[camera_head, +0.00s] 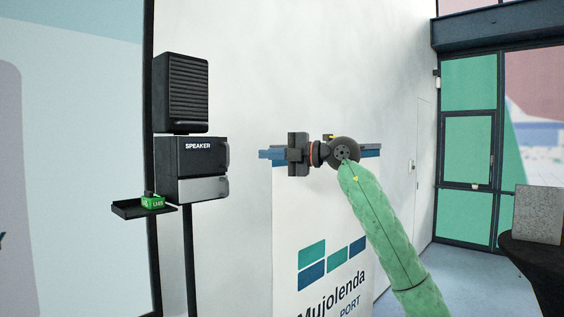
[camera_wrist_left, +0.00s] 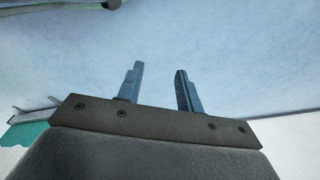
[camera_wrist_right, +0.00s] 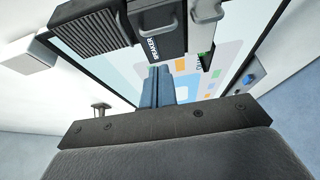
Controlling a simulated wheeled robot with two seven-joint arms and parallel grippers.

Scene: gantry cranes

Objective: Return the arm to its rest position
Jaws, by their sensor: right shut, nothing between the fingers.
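My right arm in a green sleeve (camera_head: 385,220) reaches up in front of a white stand in the head view. My right gripper (camera_head: 263,154) points left toward the speaker, with clear space between them. In the right wrist view its blue fingers (camera_wrist_right: 157,72) are together and hold nothing. My left gripper shows only in the left wrist view (camera_wrist_left: 159,77), with its two fingers apart and nothing between them. The left arm is out of the head view.
A black speaker (camera_head: 190,158) on a pole stands at the left, with a small tray (camera_head: 128,210) holding a green item (camera_head: 152,202). The white stand (camera_head: 310,215) has a Mujolenda Port logo. A dark round table (camera_head: 540,262) with a grey block (camera_head: 537,214) is at right.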

